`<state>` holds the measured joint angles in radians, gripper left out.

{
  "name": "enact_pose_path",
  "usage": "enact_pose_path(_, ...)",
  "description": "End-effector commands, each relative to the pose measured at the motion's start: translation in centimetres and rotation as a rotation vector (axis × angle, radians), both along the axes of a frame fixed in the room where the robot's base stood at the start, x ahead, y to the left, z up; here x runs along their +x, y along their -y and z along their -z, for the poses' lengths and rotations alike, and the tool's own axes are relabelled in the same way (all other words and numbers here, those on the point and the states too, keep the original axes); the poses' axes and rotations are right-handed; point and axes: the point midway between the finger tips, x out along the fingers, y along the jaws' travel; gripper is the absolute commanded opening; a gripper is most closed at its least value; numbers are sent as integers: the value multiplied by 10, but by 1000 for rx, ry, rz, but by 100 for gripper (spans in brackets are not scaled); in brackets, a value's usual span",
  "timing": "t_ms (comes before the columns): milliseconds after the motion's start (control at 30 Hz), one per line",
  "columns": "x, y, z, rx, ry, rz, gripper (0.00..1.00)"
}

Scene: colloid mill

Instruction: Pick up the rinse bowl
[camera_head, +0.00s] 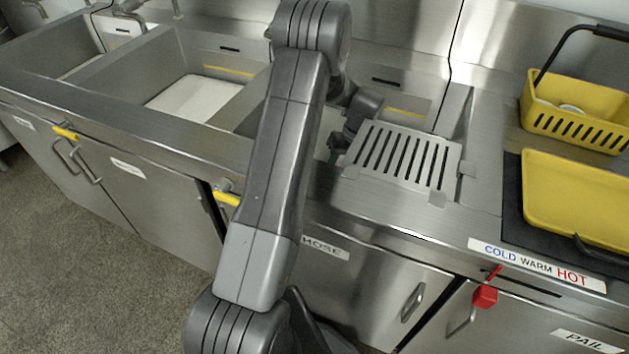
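I cannot clearly make out a rinse bowl in this view. My arm reaches across the middle of the picture, and its wrist bends down into the sink basin (415,90) left of a slotted metal plate. The end of my gripper (337,150) is low in that basin, mostly hidden by my own arm and the basin's front edge. A small dark green patch shows there; I cannot tell what it belongs to. Whether the fingers are open, shut or holding something is not visible.
The slotted metal plate (402,158) sits right of my wrist. A left basin (190,98) has a pale flat bottom. A yellow basket (575,125) with a small whitish item inside and a yellow tray (575,195) stand at the right. A red tag (485,296) hangs in front.

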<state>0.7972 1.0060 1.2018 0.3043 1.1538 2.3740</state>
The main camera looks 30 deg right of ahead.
Motion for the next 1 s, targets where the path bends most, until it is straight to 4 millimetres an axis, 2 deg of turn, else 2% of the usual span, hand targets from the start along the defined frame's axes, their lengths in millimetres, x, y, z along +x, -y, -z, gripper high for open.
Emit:
enact_pose_path(300,0,-2,5,0,0,-1,31)
enact_pose_path(467,1,-2,5,0,0,-1,0)
enact_pose_path(833,1,-2,4,-1,1,-1,0)
enact_pose_path(1000,1,-1,-5,-2,2,0,0)
